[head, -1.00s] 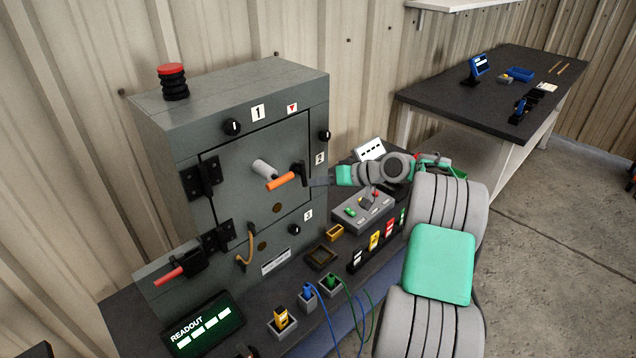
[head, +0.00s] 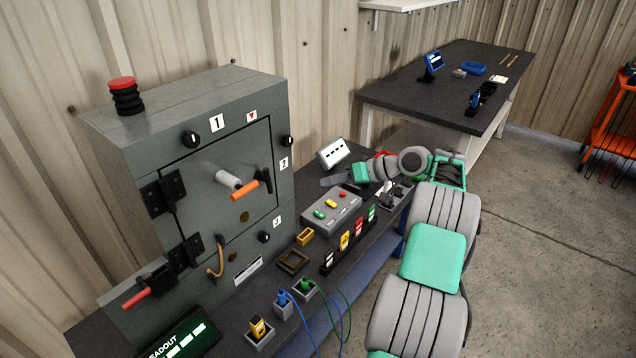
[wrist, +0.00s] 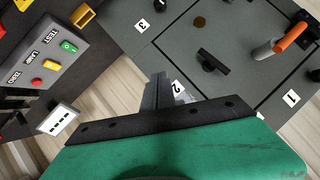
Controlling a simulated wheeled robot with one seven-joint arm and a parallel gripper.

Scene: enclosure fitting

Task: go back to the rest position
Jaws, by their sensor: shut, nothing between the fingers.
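My gripper (head: 331,181) is to the right of the grey enclosure (head: 110,160), clear of its door and above the bench. In the wrist view my gripper (wrist: 165,92) has its fingers together with nothing between them. The enclosure door (head: 205,172) looks closed in its frame. It carries a grey cylinder (head: 228,181), an orange-gripped handle (head: 243,191) and a black latch (head: 265,183). The orange handle (wrist: 291,36) also shows in the wrist view, apart from the fingers.
A control box (head: 331,211) with coloured buttons sits on the bench below my gripper. A white display (head: 334,153) stands behind it. Several coloured tags (head: 345,239), cables and a readout (head: 185,335) occupy the bench front. A dark table (head: 400,90) stands at the back right.

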